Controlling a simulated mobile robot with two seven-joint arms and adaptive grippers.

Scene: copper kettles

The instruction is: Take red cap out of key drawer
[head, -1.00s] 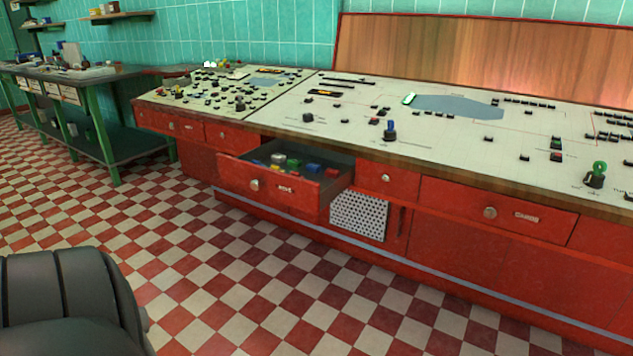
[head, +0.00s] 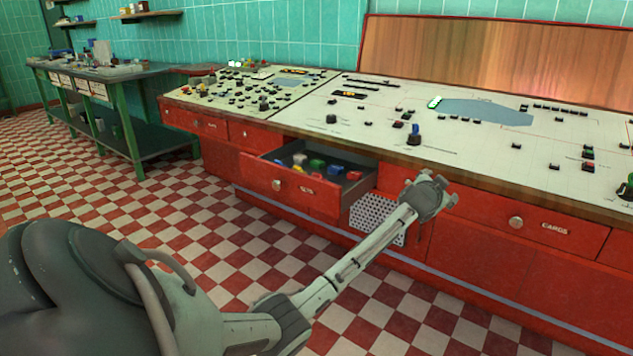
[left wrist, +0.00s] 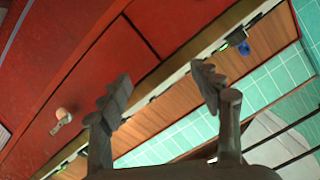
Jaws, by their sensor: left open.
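The key drawer (head: 258,175) is pulled open under the control desk. Several small coloured caps lie inside it. My left gripper (head: 433,190) is to the right of the drawer, in front of the desk's edge, and not at the caps. In the left wrist view my left gripper (left wrist: 163,88) has its fingers spread with nothing between them; neither drawer interior nor red cap shows there. My right gripper is not in view.
The desk top (head: 460,140) carries many small knobs and switches and overhangs the drawers. A closed cards drawer (head: 485,206) lies to the right. A perforated white panel (head: 372,217) sits below the open drawer. The checkered floor in front is clear.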

